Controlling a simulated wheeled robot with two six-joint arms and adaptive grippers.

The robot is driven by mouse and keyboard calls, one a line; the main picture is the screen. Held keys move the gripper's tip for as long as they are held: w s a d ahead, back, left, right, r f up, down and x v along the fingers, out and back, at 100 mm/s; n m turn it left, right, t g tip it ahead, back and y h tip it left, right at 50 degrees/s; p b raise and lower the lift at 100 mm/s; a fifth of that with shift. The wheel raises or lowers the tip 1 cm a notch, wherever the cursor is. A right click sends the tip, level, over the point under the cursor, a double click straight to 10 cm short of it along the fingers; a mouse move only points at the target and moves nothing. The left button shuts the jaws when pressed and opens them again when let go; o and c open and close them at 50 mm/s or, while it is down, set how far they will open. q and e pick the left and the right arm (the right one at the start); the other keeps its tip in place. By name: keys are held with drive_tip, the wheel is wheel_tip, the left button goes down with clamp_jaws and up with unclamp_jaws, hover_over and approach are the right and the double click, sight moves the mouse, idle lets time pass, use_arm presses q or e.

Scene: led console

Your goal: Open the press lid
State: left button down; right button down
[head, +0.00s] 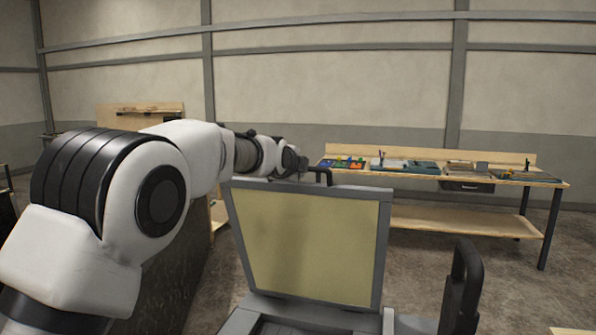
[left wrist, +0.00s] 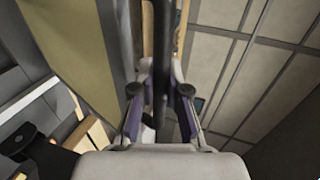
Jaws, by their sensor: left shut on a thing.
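The press lid (head: 310,245) stands raised, tilted a little back, with its yellowish inner panel and grey frame facing me in the head view. Its panel also shows at the upper left of the left wrist view (left wrist: 65,45). A dark lid handle (head: 322,172) sticks up at the lid's top edge. My left gripper (head: 303,168) is at that top edge, partly hidden by my own arm. In the left wrist view its fingers (left wrist: 160,97) are shut on the dark handle bar (left wrist: 160,50). My right gripper is not in view.
The grey press base (head: 275,312) lies below the lid. A black upright handle (head: 463,285) rises at its right. A wooden workbench (head: 480,222) with several trays and tools stands at the back right. Open floor lies between.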

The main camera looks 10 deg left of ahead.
use_arm(q)
drive_tip(key=c, duration=1.4)
unclamp_jaws()
drive_tip(key=shift+o, duration=1.2)
drive_tip(key=shift+a, duration=0.15)
drive_tip(key=v, duration=1.2)
drive_tip(key=shift+f, duration=0.1)
